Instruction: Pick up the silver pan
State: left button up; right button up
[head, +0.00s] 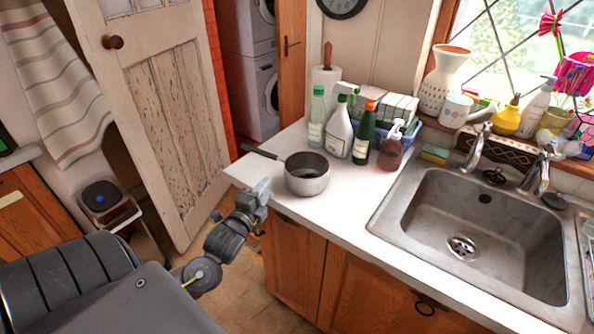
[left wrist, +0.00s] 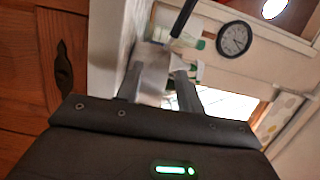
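The silver pan (head: 307,174) stands upright on the white counter near its left end. Its dark handle (head: 262,152) points to the back left, over the counter's edge. A dark bar that looks like this handle (left wrist: 183,18) shows at the top of the left wrist view. My left gripper (head: 262,188) is just left of the pan and in front of the handle, near the counter's edge, apart from the pan. In the left wrist view its two fingers (left wrist: 158,82) are spread with no clear object held between them. My right gripper is not in view.
Several bottles (head: 339,127) stand behind the pan. A steel sink (head: 410,205) is to the right. The counter (head: 345,210) is clear in front and right of the pan. A wooden cabinet (head: 293,262) is below, and a worn door (head: 165,120) stands at left.

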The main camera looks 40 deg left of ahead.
pick_arm(q)
jog(key=p, duration=0.1)
send_near(282, 161)
jog(key=shift+w+a+f, duration=0.1)
jog(key=shift+w+f, duration=0.15)
jog(key=shift+w, duration=0.3)
jog(key=shift+w+a+f, duration=0.1)
jog(key=shift+w+f, duration=0.2)
jog(key=shift+w, duration=0.25)
jog(key=shift+w+a+f, duration=0.1)
jog(key=shift+w, duration=0.3)
jog(key=shift+w+a+r+p, duration=0.1)
jog(key=shift+w+r+p, duration=0.15)
jog(key=shift+r+p, duration=0.05)
jog(key=x, duration=0.2)
jog(key=p+x, duration=0.1)
jog(key=shift+w+a+r, duration=0.15)
jog(key=shift+w+r, duration=0.1)
jog(key=shift+w, duration=0.1)
jog(key=shift+w+a+f+p, duration=0.1)
jog(key=shift+w+p, duration=0.2)
jog(key=shift+w, duration=0.1)
grip_shut()
